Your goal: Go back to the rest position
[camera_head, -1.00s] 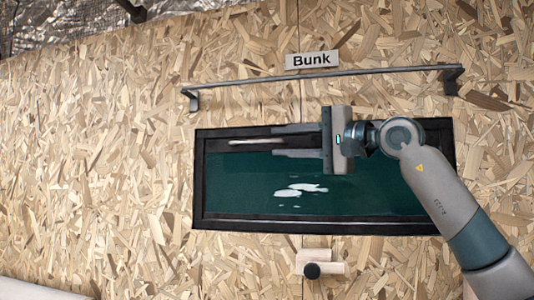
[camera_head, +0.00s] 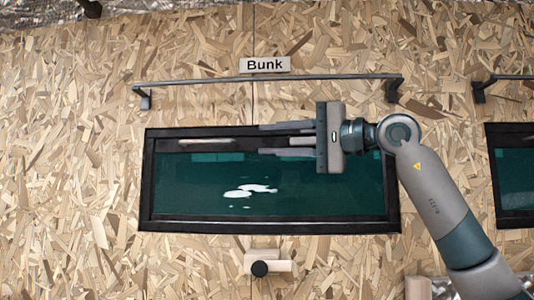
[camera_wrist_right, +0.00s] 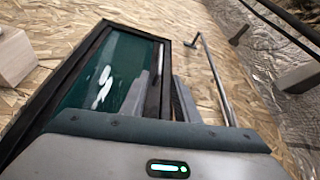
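My right gripper (camera_head: 260,140) is in front of the upper right part of a dark-framed window (camera_head: 190,218) with green glass. The fingers also show in the right wrist view (camera_wrist_right: 160,85), spread in front of the window's frame. My right arm comes in from the lower right. My left gripper is not in view.
A grey rail (camera_head: 270,79) runs above the window, under a "Bunk" sign (camera_head: 264,65). A wooden block with a black knob (camera_head: 260,269) sits below the window. Another window (camera_head: 516,175) and rail (camera_head: 480,91) show at the right. Chipboard wall lies around them.

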